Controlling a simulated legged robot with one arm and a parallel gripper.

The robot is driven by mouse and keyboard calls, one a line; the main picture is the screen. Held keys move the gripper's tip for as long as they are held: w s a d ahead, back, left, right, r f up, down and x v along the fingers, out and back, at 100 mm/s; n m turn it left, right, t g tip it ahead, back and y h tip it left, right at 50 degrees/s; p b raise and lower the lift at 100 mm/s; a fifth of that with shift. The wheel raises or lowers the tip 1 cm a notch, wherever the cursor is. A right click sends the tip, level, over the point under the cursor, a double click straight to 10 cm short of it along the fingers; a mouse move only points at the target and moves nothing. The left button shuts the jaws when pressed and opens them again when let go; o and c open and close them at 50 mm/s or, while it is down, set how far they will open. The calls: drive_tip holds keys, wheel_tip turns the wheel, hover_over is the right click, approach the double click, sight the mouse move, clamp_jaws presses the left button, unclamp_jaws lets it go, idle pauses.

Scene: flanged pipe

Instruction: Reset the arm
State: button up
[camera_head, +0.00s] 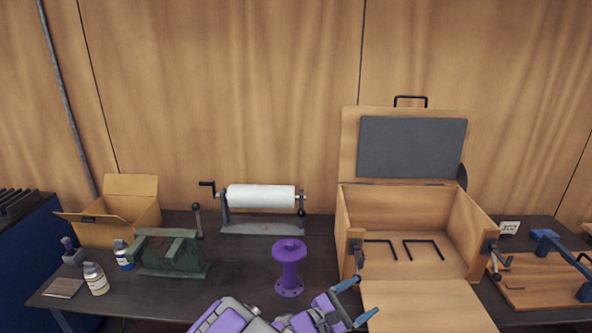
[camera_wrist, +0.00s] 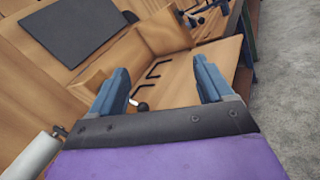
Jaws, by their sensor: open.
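My gripper (camera_head: 356,302) is at the bottom of the head view, in front of the table's front edge side and right of the purple flanged pipe. Its two blue fingers are apart and nothing is between them. In the wrist view my gripper (camera_wrist: 168,85) also shows open and empty, facing the wooden box. The purple flanged pipe (camera_head: 289,270) stands upright on the dark table, left of my gripper and apart from it.
An open wooden box (camera_head: 420,306) with a raised lid and lowered front flap stands at right. A roll holder (camera_head: 261,198), green vise-like device (camera_head: 170,252), bottles (camera_head: 96,279) and cardboard box (camera_head: 115,212) are at left. A wooden board with blue clamp (camera_head: 545,275) lies far right.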

drive_tip(key=s+d+r+m+g+y, duration=0.25)
drive_tip(key=s+d+m+g, duration=0.35)
drive_tip(key=s, duration=0.4)
drive_tip(key=s+d+r+m+g+y, duration=0.1)
drive_tip(key=s+d+r+m+g, duration=0.2)
drive_tip(key=s+d+m+g, duration=0.55)
drive_tip(key=s+a+m+t+y, duration=0.3)
drive_tip(key=s+a+m+y, duration=0.2)
drive_tip(key=s+a+y, duration=0.7)
drive_tip(key=s+a, duration=0.3)
drive_tip(key=s, duration=0.2)
drive_tip(key=shift+s+a+r+y, duration=0.25)
drive_tip(key=shift+s+y, duration=0.1)
drive_tip(key=shift+s, duration=0.05)
